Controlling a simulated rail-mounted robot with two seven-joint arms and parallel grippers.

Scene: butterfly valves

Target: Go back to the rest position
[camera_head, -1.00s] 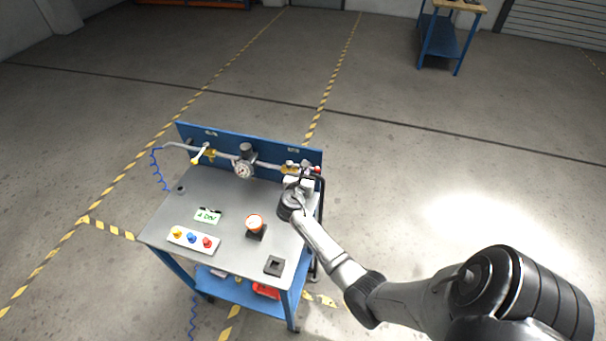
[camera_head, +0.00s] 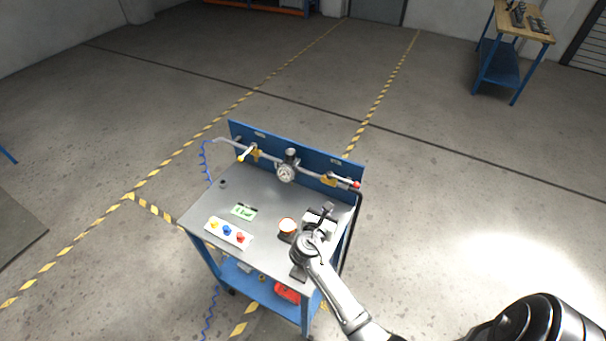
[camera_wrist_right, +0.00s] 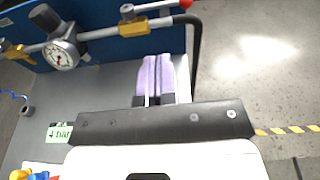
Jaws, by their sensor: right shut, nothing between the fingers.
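My right gripper (camera_head: 327,210) is over the right part of the bench top, on the near side of the pipe and clear of it. In the right wrist view its purple fingers (camera_wrist_right: 157,78) are together with nothing between them. The pipe on the blue back panel carries a left brass valve with a yellow-tipped handle (camera_head: 247,154), a round gauge (camera_head: 286,172) and a right brass valve (camera_head: 328,180) with a red-tipped handle (camera_head: 355,185). The right valve also shows in the wrist view (camera_wrist_right: 133,26), beyond the fingers. My left gripper is out of view.
Open floor surrounds the bench.

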